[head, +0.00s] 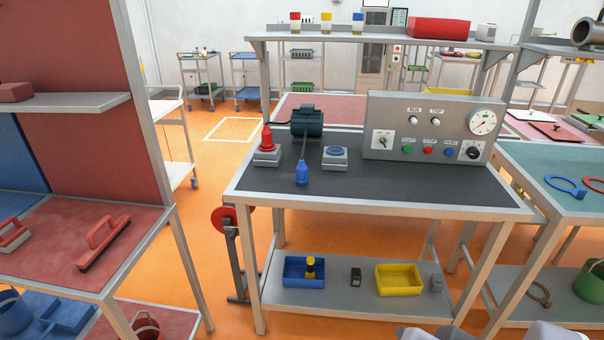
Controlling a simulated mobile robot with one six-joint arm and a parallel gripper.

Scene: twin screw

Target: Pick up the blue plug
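A red plug (266,141) sits on a similar grey block (267,158) to the left. My gripper is not in view; pale parts at the bottom edge look like my own arm.
A grey control panel (430,128) with buttons, a switch and a gauge stands at the back right of the bench. The bench top in front of it is clear. The lower shelf holds a blue bin (292,278) and a yellow bin (385,284). Red-topped shelving stands left.

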